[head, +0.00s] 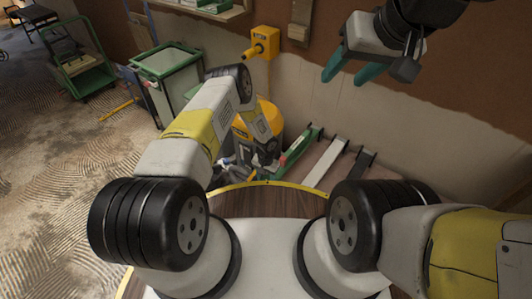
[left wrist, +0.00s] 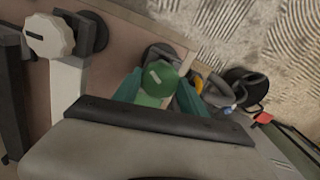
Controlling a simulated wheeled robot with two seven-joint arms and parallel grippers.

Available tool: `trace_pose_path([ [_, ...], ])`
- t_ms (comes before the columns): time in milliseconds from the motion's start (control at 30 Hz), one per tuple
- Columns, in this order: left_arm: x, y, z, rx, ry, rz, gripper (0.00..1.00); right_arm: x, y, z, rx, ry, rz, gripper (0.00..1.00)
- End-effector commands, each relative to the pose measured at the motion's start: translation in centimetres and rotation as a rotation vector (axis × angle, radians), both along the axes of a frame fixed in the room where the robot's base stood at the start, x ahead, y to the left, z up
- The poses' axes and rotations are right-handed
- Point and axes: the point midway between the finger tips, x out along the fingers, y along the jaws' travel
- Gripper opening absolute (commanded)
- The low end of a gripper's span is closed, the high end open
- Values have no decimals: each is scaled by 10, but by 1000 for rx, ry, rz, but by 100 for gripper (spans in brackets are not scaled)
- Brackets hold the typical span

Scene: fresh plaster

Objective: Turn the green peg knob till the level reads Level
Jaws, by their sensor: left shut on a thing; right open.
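In the left wrist view the green peg knob (left wrist: 160,79) is a round green cap on a green bar. My left gripper (left wrist: 160,84) has its teal fingers on either side of the knob, shut on it. In the head view my left forearm reaches down toward the green bar (head: 301,147), and the knob and fingertips cannot be made out there. I cannot make out a level or its reading. My right gripper (head: 347,76) is open and empty, raised in front of the wall at the upper right.
A white bar (head: 328,162) and a black bar (head: 356,169) lie beside the green one. A white knob (left wrist: 48,36) sits on the white bar. A yellow bucket (head: 268,119), a green-rimmed bin (head: 168,60) and a green cart (head: 79,70) stand farther left. Open floor lies at left.

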Motion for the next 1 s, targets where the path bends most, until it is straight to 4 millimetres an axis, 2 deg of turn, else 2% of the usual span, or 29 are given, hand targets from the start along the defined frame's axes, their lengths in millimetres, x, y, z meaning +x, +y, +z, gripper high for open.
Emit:
trace_pose_path([
  [500, 2, 0, 1, -1, -4, -429, 9, 0, 0, 0, 0, 0, 0, 51],
  [1000, 2, -1, 1, -1, -4, -584, 9, 0, 0, 0, 0, 0, 0, 51],
])
